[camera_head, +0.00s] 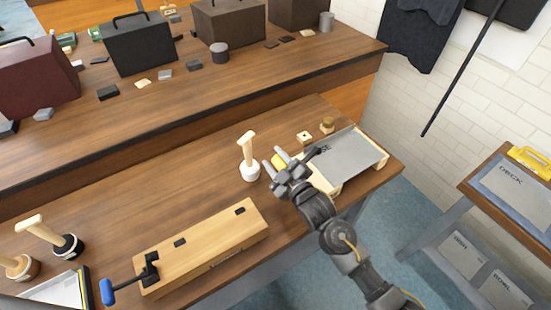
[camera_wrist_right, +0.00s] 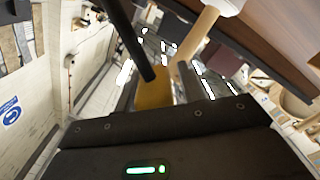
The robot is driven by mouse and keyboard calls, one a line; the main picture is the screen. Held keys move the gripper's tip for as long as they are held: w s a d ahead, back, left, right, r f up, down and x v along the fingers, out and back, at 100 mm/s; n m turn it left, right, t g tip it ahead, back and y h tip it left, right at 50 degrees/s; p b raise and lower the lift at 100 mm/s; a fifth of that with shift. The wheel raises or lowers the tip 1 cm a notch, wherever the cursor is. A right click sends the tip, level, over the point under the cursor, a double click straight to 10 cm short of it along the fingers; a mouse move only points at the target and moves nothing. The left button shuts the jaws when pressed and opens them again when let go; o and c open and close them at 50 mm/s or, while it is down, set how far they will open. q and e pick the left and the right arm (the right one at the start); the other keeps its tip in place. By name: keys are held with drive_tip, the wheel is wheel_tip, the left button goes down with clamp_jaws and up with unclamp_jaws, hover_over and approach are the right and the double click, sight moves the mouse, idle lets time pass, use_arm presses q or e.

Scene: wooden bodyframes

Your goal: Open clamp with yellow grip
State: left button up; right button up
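The clamp's yellow grip (camera_head: 279,160) is at the tip of my right gripper (camera_head: 277,165), at the left end of the grey-plated frame (camera_head: 350,160). In the right wrist view the yellow grip (camera_wrist_right: 153,92) lies between the grey fingers, with a black bar (camera_wrist_right: 130,40) running up from it. Whether the fingers press on the grip or stand just apart from it, I cannot tell. The gripper and wrist hide most of this clamp, so its jaw position is not clear. My left gripper is not in view.
A mallet with a white head (camera_head: 250,172) stands just left of my right gripper. A wooden body (camera_head: 205,245) with a blue-handled clamp (camera_head: 108,292) lies at the front left. Small wooden parts (camera_head: 305,137) lie behind the frame. Toolboxes stand on the far bench.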

drive_tip(key=shift+o, duration=1)
drive_tip(key=shift+w+r, duration=0.1)
drive_tip(key=shift+r, duration=0.05)
use_arm(q)
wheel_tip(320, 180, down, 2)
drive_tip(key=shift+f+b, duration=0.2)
drive_tip(key=shift+b, duration=1)
use_arm(e)
drive_tip(key=v, duration=1.1)
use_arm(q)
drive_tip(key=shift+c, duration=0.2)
